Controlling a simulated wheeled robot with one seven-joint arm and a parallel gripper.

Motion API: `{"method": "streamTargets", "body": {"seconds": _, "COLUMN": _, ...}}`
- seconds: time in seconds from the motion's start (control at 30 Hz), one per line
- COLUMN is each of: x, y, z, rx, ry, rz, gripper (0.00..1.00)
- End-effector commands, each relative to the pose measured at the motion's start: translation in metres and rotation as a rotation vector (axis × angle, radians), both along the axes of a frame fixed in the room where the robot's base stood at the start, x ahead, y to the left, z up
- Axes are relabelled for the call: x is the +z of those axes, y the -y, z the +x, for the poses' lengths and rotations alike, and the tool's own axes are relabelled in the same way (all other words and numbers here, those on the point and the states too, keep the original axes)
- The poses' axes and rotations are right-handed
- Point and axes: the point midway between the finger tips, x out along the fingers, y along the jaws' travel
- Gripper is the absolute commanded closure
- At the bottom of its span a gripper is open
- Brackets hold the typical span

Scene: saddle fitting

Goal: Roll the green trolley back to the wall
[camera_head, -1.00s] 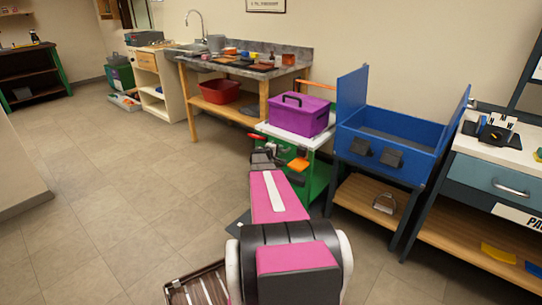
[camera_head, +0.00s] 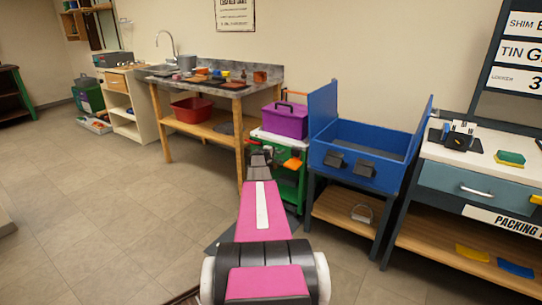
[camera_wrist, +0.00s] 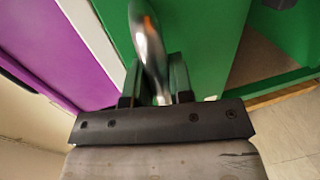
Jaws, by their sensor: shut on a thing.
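The green trolley (camera_head: 289,188) stands near the back wall, between the wooden bench and the blue bin stand. Its white top (camera_head: 257,132) carries a purple box (camera_head: 284,122) with a dark handle. Orange parts (camera_head: 293,163) show at its front. My gripper (camera_head: 262,154) is at the trolley's front left. In the wrist view, my gripper (camera_wrist: 155,82) is shut around a shiny metal handle (camera_wrist: 148,40) in front of the green panel (camera_wrist: 200,35). The purple box (camera_wrist: 50,55) shows at the left there. The trolley's wheels and the gap behind it are hidden.
The wooden bench (camera_head: 238,88), with a red tub (camera_head: 194,112) on its shelf, stands left of the trolley. The blue bin (camera_head: 350,165) on its stand is close on the right. A packing bench (camera_head: 480,190) stands farther right. The floor (camera_head: 110,205) at the left is clear.

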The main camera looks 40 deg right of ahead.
Motion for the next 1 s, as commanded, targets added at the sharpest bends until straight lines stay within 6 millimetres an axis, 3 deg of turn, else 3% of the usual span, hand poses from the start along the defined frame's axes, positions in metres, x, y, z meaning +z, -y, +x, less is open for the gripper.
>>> {"method": "streamTargets", "body": {"seconds": 0.43, "x": 0.0, "y": 0.007, "z": 0.003, "rx": -0.001, "ry": 0.0, "rz": -0.001, "gripper": 1.0}}
{"method": "streamTargets", "body": {"seconds": 0.47, "x": 0.0, "y": 0.007, "z": 0.003, "rx": -0.001, "ry": 0.0, "rz": -0.001, "gripper": 0.76}}
{"method": "streamTargets", "body": {"seconds": 0.53, "x": 0.0, "y": 0.007, "z": 0.003, "rx": 0.0, "ry": 0.0, "rz": -0.001, "gripper": 0.54}}
{"method": "streamTargets", "body": {"seconds": 1.0, "x": 0.002, "y": -0.005, "z": -0.002, "rx": 0.0, "ry": 0.0, "rz": 0.0, "gripper": 0.54}}
